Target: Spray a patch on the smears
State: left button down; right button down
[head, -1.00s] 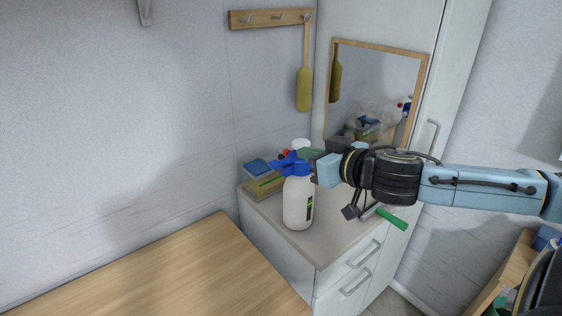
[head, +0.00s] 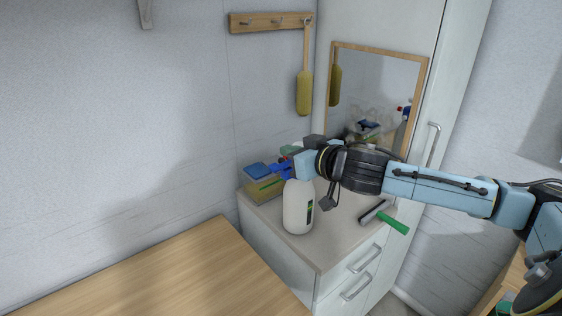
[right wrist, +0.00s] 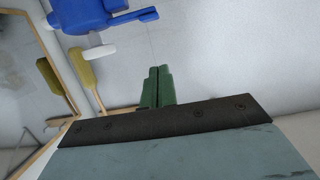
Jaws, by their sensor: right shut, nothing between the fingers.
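A white spray bottle (head: 297,207) with a blue spray head (head: 283,172) stands upright on the cabinet top. My right gripper (head: 291,150) is shut and empty, at the level of the spray head and partly in front of it. In the right wrist view its green fingers (right wrist: 157,88) are together, with the blue spray head (right wrist: 90,15) apart from them at the upper left. The framed mirror (head: 375,85) leans behind the cabinet top. I cannot make out smears on it clearly. My left gripper is out of view.
A squeegee with a green handle (head: 392,225) lies on the right of the cabinet top (head: 345,238). A yellow brush (head: 304,92) hangs from a wall rack (head: 262,21). The wooden table (head: 170,275) is bare.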

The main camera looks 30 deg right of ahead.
aim_at(276, 170)
jog(key=shift+w+a+f, duration=0.1)
jog(key=shift+w+f, duration=0.5)
jog(key=shift+f, duration=0.25)
jog(key=shift+w+a+f, duration=0.1)
jog(key=shift+w+f, duration=0.5)
jog(key=shift+f, duration=0.2)
jog(key=shift+w+a+f, duration=0.1)
jog(key=shift+w+f, duration=0.5)
jog(key=shift+f, duration=0.25)
jog(key=shift+f+p, duration=0.2)
jog(key=shift+p, duration=0.1)
jog(key=shift+s+a+f+n+p, duration=0.1)
jog(key=shift+a+f+n+p, duration=0.1)
jog(key=shift+f+n+p, duration=0.2)
jog(key=shift+f, duration=0.25)
